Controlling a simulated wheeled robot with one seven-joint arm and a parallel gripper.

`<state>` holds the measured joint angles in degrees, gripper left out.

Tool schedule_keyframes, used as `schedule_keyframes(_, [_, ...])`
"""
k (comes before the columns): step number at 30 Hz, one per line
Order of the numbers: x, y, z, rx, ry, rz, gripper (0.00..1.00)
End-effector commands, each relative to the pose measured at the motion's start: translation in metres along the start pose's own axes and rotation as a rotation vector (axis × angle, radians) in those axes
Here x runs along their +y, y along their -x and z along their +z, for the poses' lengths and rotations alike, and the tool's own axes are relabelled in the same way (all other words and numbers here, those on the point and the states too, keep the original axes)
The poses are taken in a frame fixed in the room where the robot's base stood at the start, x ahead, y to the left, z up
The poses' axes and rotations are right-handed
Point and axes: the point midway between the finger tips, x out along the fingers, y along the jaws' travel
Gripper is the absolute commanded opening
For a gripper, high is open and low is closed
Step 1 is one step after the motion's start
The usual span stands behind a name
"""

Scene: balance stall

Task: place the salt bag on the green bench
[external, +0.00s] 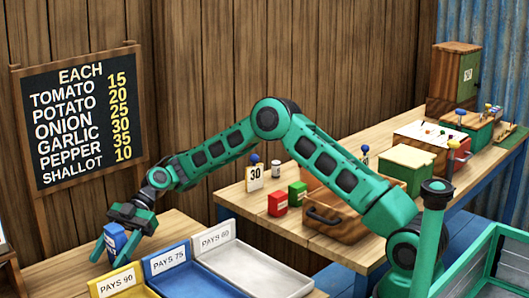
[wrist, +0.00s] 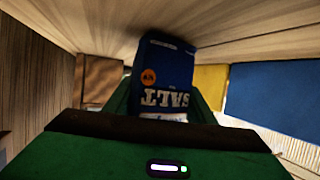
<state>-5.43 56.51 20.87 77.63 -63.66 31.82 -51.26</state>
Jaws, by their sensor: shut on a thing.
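The salt bag (external: 114,238) is a small blue packet at the lower left of the external view. My gripper (external: 110,250) is shut on it, with a green finger on either side, over or at the wooden tabletop at lower left. Whether the bag touches that top is unclear. In the wrist view the salt bag (wrist: 164,78) sits between the fingers, its white SALT lettering upside down and an orange round mark beside it. I cannot tell which surface is the green bench; the tabletops in view are bare wood.
Yellow (external: 120,281), blue (external: 178,274) and white (external: 250,262) trays with price cards lie just right of my gripper. A price board (external: 78,118) stands behind.

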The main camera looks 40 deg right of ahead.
Motion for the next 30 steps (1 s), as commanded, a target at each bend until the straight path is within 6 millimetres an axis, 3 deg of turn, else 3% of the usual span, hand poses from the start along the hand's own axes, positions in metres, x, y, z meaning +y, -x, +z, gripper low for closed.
schedule_keyframes(6, [0.0,-0.001,0.001,0.001,0.0,0.0,0.09])
schedule_keyframes(7, [0.0,-0.001,0.002,0.0,-0.001,0.0,0.54])
schedule_keyframes(9, [0.0,-0.001,0.002,0.0,-0.001,0.0,0.69])
schedule_keyframes(20, [0.0,0.002,-0.001,0.0,0.0,0.001,0.69])
schedule_keyframes(25, [0.001,0.023,0.0,0.001,-0.001,0.001,0.69])
schedule_keyframes(30, [0.001,0.058,0.0,0.001,0.0,0.004,0.69])
